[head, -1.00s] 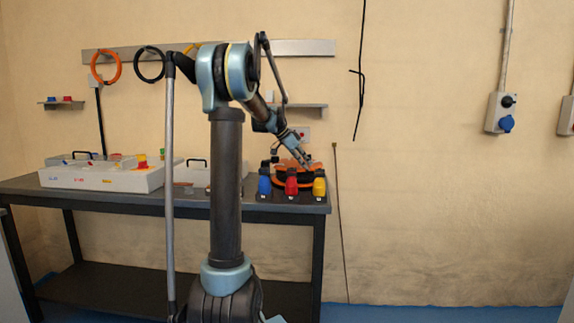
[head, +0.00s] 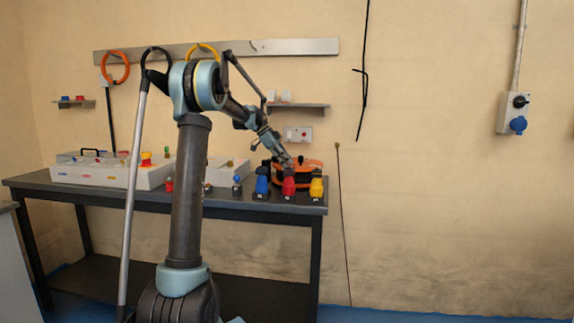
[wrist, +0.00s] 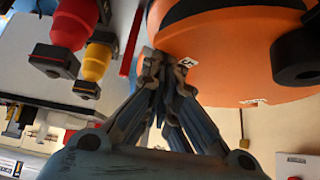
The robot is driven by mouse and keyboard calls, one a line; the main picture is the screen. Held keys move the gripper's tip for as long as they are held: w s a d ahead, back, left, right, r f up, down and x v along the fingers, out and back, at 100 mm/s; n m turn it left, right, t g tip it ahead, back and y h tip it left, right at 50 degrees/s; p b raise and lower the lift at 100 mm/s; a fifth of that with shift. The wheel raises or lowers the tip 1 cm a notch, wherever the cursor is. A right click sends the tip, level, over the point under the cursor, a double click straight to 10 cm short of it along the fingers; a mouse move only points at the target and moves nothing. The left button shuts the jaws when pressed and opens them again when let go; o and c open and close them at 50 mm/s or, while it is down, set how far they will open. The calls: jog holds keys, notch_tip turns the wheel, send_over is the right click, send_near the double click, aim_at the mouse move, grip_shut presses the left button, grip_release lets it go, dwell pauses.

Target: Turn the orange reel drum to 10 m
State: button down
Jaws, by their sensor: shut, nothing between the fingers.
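The orange reel drum (head: 314,165) with black parts sits at the right end of the bench, partly hidden by my gripper. In the wrist view the drum (wrist: 225,55) fills the upper right. It bears a white label that seems to read 5 (wrist: 187,62), right by my fingertips, and another label (wrist: 254,102) further along its edge. My gripper (head: 287,166) is at the drum's near left side in the head view. In the wrist view its fingers (wrist: 165,62) are together and empty, at the drum's rim. I cannot tell whether they touch it.
Blue (head: 262,183), red (head: 289,185) and yellow (head: 316,187) connectors stand along the bench front (head: 235,203), close to my gripper. White boxes (head: 110,172) stand on the left. A socket (head: 298,133) and a shelf (head: 300,105) are on the wall behind.

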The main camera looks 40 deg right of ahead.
aim_at(277, 164)
jog(key=w, duration=0.2)
jog(key=shift+w+a, duration=0.25)
jog(key=shift+w, duration=0.05)
jog(key=shift+w+d+f, duration=0.1)
jog(key=shift+w+d, duration=0.05)
jog(key=shift+w, duration=0.75)
jog(key=shift+w+d, duration=0.15)
jog(key=shift+w, duration=0.8)
